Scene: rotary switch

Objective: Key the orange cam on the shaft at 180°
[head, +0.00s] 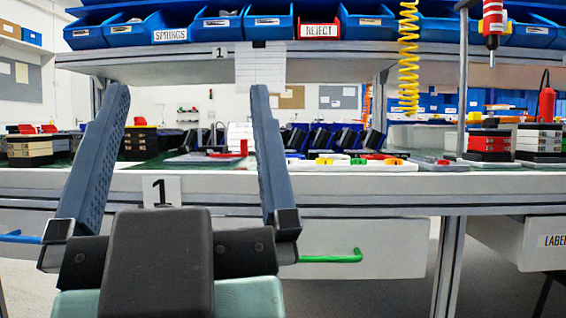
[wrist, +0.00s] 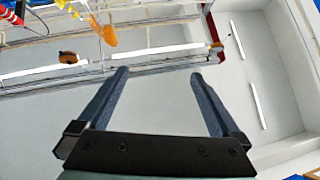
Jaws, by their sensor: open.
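My gripper (head: 188,90) is open and empty, its two fingers pointing up in front of the workbench. In the wrist view my gripper (wrist: 159,73) also shows nothing between its fingers. A white tray (head: 350,167) on the bench, right of my gripper, holds small yellow, green, blue and red or orange parts. I cannot tell which part is the orange cam. A low grey plate (head: 197,158) with a small red upright piece (head: 244,147) lies on the bench, seen between my fingers. I cannot make out the shaft clearly.
Stacked black and red boxes (head: 489,143) stand on the right of the bench. A yellow coiled hose (head: 408,60) and a red hanging tool (head: 493,18) hang above it. Blue bins (head: 271,22) line the upper shelf. A green handle (head: 332,257) sticks out below the bench edge.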

